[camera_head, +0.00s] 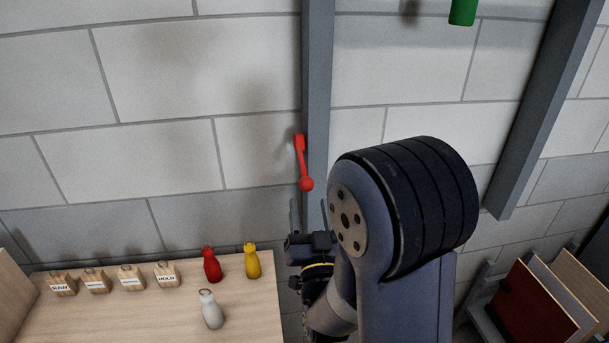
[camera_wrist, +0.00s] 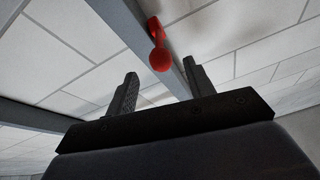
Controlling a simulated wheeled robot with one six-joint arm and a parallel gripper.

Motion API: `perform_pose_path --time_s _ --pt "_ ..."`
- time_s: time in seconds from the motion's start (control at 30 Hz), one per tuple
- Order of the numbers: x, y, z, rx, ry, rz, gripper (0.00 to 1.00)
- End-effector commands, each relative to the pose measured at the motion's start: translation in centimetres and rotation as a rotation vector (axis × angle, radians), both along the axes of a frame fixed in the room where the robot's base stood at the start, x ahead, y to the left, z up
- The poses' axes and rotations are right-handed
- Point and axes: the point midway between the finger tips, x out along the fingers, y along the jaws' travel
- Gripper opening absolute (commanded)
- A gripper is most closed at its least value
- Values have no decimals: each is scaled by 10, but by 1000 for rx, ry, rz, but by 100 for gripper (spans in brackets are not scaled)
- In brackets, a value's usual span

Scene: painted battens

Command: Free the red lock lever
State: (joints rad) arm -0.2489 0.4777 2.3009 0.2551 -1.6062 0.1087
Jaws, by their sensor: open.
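The red lock lever (camera_head: 301,160) is fixed on the side of a grey upright post and hangs down, with a round knob at its lower end. My gripper (camera_head: 309,215) is just below the knob in the head view, partly hidden by my own arm. In the wrist view the lever (camera_wrist: 158,45) shows beyond and between the two fingers of my gripper (camera_wrist: 160,80). The fingers are apart with nothing between them, and a gap shows between them and the knob.
A wooden table (camera_head: 130,322) at lower left holds several tagged blocks, a red bottle (camera_head: 212,266), a yellow bottle (camera_head: 252,262) and a grey bottle (camera_head: 211,311). A green object (camera_head: 462,12) is at the top. A rack with panels (camera_head: 532,306) stands lower right.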

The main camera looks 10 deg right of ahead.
Motion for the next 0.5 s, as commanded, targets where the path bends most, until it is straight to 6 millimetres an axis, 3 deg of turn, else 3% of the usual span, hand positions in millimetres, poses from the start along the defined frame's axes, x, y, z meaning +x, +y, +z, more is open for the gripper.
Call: perform_pose_path --time_s 0.3,0.5 --pt "57 -2 24 0 -2 -2 51" --pt "77 -2 31 -1 0 0 51"
